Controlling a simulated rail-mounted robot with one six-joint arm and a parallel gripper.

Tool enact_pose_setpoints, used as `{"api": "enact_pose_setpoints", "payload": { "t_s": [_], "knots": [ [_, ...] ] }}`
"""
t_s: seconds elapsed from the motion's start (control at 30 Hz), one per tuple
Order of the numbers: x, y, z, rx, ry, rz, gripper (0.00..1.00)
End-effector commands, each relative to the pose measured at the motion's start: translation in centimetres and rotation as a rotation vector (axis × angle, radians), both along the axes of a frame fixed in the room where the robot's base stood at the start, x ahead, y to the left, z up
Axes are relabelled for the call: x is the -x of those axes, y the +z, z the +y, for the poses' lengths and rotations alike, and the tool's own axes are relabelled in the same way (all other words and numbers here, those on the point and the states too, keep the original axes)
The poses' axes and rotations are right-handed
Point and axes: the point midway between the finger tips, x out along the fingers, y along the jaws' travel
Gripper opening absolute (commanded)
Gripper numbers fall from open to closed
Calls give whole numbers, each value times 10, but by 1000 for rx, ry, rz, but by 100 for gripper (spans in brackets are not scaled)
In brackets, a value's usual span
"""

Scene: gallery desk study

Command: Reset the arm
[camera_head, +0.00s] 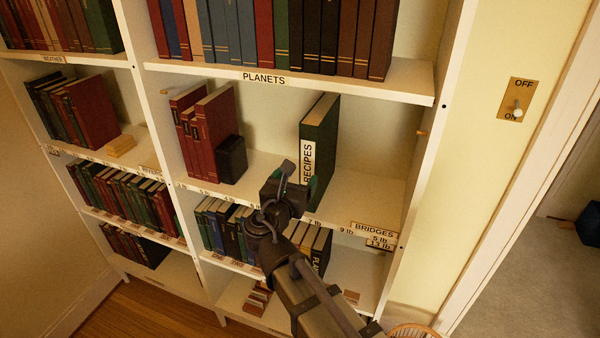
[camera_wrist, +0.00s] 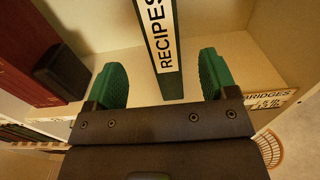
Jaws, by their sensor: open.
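My gripper (camera_wrist: 162,85) is open in the wrist view, its two green fingers apart. The dark green book labelled RECIPES (camera_wrist: 162,45) stands upright on the shelf, seen between and beyond the fingers. I cannot tell whether either finger touches it. In the head view, my gripper (camera_head: 292,190) is in front of the middle shelf, by the lower part of the RECIPES book (camera_head: 320,135). My wrist and arm hide part of the shelf edge and the books below.
A black block (camera_head: 231,159) stands beside red books (camera_head: 205,130) left of my gripper. The shelf right of RECIPES is bare (camera_head: 360,195), with a BRIDGES label (camera_head: 374,229) at its edge. The PLANETS shelf (camera_head: 300,83) is above. A wall switch (camera_head: 516,105) is at right.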

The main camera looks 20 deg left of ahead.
Motion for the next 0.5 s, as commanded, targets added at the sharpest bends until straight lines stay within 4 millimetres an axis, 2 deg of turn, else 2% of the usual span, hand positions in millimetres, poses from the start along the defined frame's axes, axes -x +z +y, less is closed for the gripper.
{"api": "enact_pose_setpoints", "payload": {
  "t_s": [0.37, 0.47, 0.5],
  "knots": [
    [-1, 0, 0, -26, -1, 0, 79],
    [0, -5, -7, -195, -43, 26, 79],
    [2, -14, -14, -331, -87, 68, 79]
  ]
}}
